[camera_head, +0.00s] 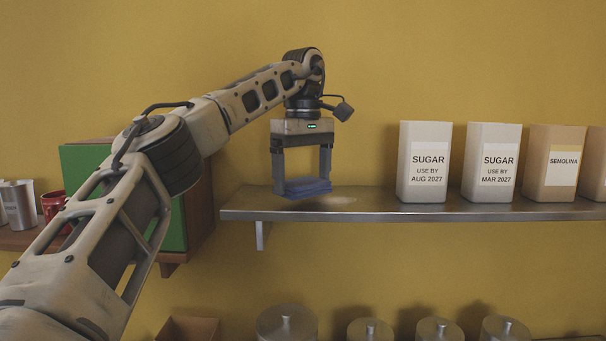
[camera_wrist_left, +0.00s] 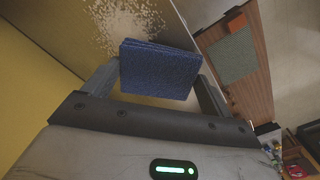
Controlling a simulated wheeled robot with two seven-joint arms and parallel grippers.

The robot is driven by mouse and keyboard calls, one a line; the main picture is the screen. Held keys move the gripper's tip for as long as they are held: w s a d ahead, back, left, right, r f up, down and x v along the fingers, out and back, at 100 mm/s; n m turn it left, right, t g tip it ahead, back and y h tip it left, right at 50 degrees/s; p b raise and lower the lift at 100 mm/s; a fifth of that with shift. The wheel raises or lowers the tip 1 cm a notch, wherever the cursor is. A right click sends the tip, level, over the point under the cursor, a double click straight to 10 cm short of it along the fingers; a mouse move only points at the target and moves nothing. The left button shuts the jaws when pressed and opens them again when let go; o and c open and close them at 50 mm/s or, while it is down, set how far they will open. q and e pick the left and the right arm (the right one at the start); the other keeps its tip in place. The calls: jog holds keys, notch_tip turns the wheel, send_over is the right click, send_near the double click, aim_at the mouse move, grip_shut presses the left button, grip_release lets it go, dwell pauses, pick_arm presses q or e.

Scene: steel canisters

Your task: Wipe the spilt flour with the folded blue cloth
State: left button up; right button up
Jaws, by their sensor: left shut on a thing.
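My left gripper (camera_head: 303,183) is over the left end of the steel shelf (camera_head: 410,212). It is shut on the folded blue cloth (camera_head: 305,188), which spans between its fingers. The cloth also shows in the left wrist view (camera_wrist_left: 158,70), between the fingers of the gripper (camera_wrist_left: 155,82). The spilt flour (camera_wrist_left: 122,22) is a pale scatter of specks beside the cloth in the wrist view; part of it may be hidden behind the cloth. In the head view the flour (camera_head: 343,200) is a faint patch right of the cloth. I cannot tell whether the cloth touches the shelf.
Two sugar bags (camera_head: 424,165) (camera_head: 492,165) and a semolina bag (camera_head: 552,165) stand on the shelf to the right. A green-fronted wooden box (camera_head: 85,160) and a red mug (camera_head: 52,205) are at the left. Several lidded steel canisters (camera_head: 287,325) stand below.

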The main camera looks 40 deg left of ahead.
aim_at(319, 182)
pick_arm(q)
jog(key=shift+f+b, duration=0.35)
jog(key=shift+f, duration=0.45)
jog(key=shift+w+d+r+p, duration=0.15)
jog(key=shift+w+d+p, duration=0.5)
jog(key=shift+d, duration=0.1)
jog(key=shift+w+d, duration=0.25)
jog(key=shift+d, duration=0.1)
jog(key=shift+w+d+f, duration=0.15)
jog(key=shift+w+d, duration=0.65)
jog(key=shift+d, duration=0.15)
jog(key=shift+w+d+f, duration=0.1)
jog(key=shift+w+d, duration=0.65)
jog(key=shift+d, duration=0.2)
jog(key=shift+w+d+r, duration=0.1)
jog(key=shift+w+d, duration=1.05)
jog(key=shift+d, duration=0.3)
jog(key=shift+a, duration=0.1)
